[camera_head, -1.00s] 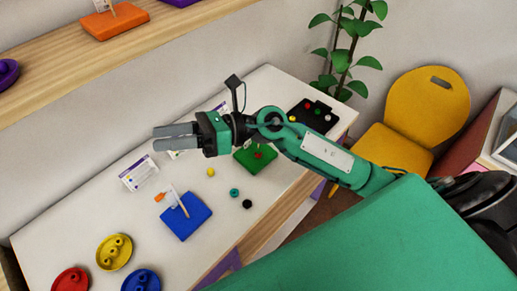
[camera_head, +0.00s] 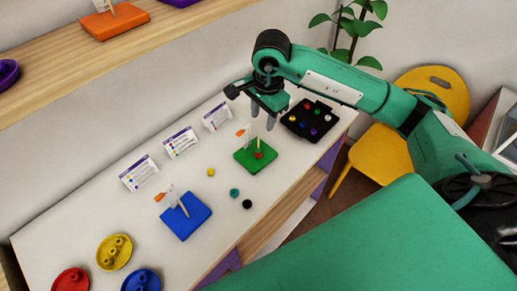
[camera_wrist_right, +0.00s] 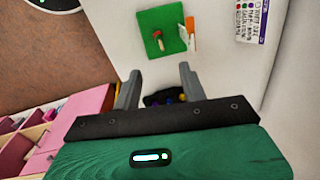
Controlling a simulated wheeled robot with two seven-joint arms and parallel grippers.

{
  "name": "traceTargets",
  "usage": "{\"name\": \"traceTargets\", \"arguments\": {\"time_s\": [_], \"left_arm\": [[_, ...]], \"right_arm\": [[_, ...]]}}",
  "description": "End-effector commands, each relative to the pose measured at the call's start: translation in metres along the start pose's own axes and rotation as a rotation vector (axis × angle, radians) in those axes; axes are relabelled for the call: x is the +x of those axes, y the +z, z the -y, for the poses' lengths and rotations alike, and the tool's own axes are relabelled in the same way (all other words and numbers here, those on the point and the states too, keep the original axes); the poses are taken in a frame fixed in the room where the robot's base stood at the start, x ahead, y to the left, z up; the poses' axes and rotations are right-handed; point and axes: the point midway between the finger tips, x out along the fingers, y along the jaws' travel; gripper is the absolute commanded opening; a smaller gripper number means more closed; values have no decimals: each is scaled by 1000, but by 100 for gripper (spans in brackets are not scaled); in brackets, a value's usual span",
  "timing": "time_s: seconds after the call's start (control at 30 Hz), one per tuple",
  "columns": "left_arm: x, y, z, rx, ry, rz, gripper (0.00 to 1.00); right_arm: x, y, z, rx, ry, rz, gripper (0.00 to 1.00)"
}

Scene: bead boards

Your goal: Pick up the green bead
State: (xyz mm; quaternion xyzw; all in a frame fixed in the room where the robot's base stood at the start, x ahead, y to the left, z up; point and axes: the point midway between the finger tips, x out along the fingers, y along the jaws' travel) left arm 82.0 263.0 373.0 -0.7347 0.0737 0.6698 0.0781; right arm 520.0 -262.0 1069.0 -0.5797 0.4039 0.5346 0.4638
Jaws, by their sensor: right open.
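A black bead tray (camera_head: 322,128) with several coloured beads lies at the far right end of the table in the head view. A small green bead (camera_head: 317,111) seems to sit in its back row, though it is tiny here. My right gripper (camera_head: 263,118) points down, open and empty, just left of the tray and above the area behind the green board. In the right wrist view the open fingers (camera_wrist_right: 160,72) frame part of the dark tray (camera_wrist_right: 153,100), mostly hidden by the gripper body; no green bead shows there. My left gripper is not in view.
A green board (camera_head: 246,161) with a peg and red bead (camera_head: 258,155) stands near the gripper. A blue board (camera_head: 184,221), a yellow bead (camera_head: 211,172), a teal bead (camera_head: 235,193) and a black bead (camera_head: 247,204) lie further left. Cards (camera_head: 181,143) stand behind.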

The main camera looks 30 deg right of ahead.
Motion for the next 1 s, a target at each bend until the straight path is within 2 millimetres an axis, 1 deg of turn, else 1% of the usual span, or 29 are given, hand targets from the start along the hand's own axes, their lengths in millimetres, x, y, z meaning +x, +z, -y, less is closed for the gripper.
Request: {"name": "traceTargets", "arguments": {"time_s": [0.07,0.17,0.3,0.4,0.5,0.6,0.73,0.87,1.0], "left_arm": [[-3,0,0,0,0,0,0],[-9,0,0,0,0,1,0],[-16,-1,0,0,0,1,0],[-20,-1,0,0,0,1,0],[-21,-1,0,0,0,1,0],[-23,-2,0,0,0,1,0],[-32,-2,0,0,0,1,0],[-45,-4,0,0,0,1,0],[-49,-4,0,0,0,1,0]], "right_arm": [[8,-1,-1,0,8,-6,42],[24,-1,-2,1,9,-4,42],[53,0,-2,1,9,-2,42],[69,0,-1,1,7,-2,42],[79,0,-1,0,5,-1,42],[84,-1,-1,1,4,-3,42],[93,1,-2,0,6,0,42],[110,2,-2,2,7,0,42],[129,2,-1,1,4,0,42]]}}
